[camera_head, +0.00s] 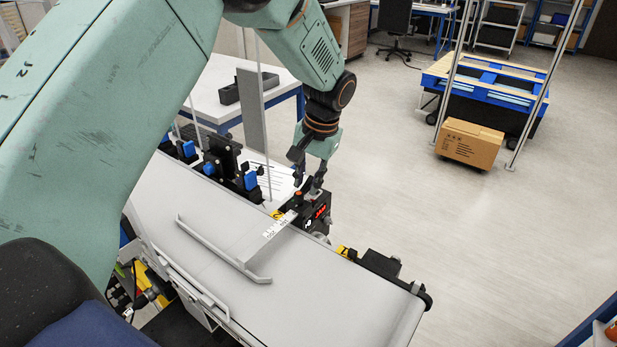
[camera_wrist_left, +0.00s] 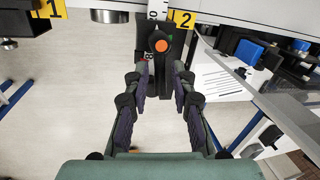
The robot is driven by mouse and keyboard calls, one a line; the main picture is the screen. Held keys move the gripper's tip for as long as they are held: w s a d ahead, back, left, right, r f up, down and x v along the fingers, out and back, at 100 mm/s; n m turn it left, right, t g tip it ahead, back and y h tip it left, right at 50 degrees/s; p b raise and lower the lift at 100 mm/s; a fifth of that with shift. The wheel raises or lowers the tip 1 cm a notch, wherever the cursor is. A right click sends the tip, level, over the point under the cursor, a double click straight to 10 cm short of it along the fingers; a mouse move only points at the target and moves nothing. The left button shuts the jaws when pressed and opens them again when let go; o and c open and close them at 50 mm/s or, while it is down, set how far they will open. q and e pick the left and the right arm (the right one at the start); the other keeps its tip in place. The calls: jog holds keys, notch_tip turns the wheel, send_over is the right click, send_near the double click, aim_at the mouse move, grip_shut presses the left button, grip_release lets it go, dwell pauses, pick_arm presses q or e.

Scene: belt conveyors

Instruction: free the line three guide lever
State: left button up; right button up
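My left gripper (camera_head: 308,182) points down over the far edge of a conveyor (camera_head: 185,205). In the left wrist view its two fingers (camera_wrist_left: 162,84) are apart, on either side of a black lever-like part (camera_wrist_left: 160,75) with an orange button (camera_wrist_left: 162,45). I cannot tell whether they touch it. In the head view the orange button (camera_head: 298,195) shows just below the fingers, on a black unit with a red label. A yellow plate marked 2 (camera_wrist_left: 181,18) is beside it, and another marked 1 (camera_wrist_left: 50,10) is further left. No plate marked 3 is readable. My right gripper is out of view.
A pale guide rail (camera_head: 210,247) and a scale strip (camera_head: 279,225) lie across the belt. Black units with blue parts (camera_head: 250,180) and a printed sheet (camera_wrist_left: 222,76) are near the gripper. A cardboard box (camera_head: 468,144) stands on the open floor at right.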

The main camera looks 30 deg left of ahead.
pick_arm(q)
jog(key=shift+o, duration=0.7)
jog(key=shift+w, duration=0.1)
jog(key=shift+w+r, duration=0.1)
jog(key=shift+r, duration=0.35)
notch_tip(320, 180, up, 11)
jog(key=d, duration=0.2)
jog(key=shift+d, duration=0.1)
jog(key=shift+f, duration=0.15)
